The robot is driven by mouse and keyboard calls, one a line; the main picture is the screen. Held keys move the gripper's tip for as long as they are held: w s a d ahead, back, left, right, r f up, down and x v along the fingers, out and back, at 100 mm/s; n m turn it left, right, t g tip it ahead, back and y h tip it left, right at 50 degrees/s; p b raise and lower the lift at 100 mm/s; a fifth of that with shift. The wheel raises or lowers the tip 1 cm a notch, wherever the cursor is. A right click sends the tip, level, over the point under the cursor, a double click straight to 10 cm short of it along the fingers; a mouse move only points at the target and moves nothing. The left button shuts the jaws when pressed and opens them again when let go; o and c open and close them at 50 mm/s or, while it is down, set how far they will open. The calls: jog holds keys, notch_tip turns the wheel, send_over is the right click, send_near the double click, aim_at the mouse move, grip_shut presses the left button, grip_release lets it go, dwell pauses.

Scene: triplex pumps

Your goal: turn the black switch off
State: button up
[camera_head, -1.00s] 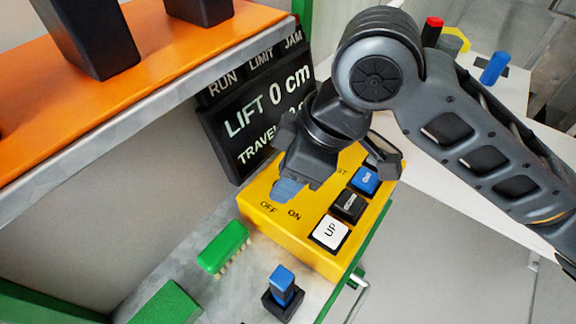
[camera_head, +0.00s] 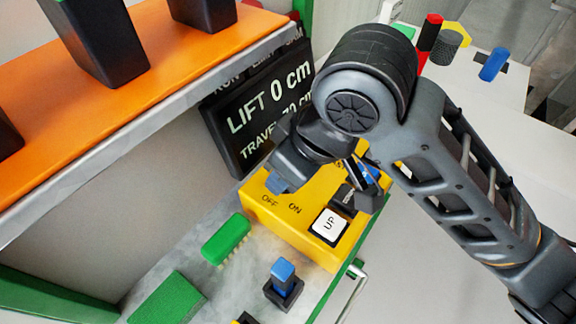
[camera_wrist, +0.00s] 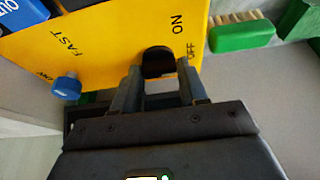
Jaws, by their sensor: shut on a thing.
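The black switch (camera_wrist: 158,62) is a rounded dark knob on the yellow control box (camera_wrist: 110,38), close to the ON and OFF labels in the wrist view. My gripper (camera_wrist: 157,80) has its two fingers on either side of the knob and is shut on it. In the head view my gripper (camera_head: 292,165) is over the far left part of the yellow box (camera_head: 268,222), and my wrist hides the switch there. The OFF and ON labels show just in front of the gripper.
A display (camera_head: 262,110) reading LIFT 0 cm is behind, beside an orange shelf (camera_head: 150,50).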

jog(key=o, duration=0.8)
jog(key=v, duration=0.8)
jog(key=shift+f, duration=0.1)
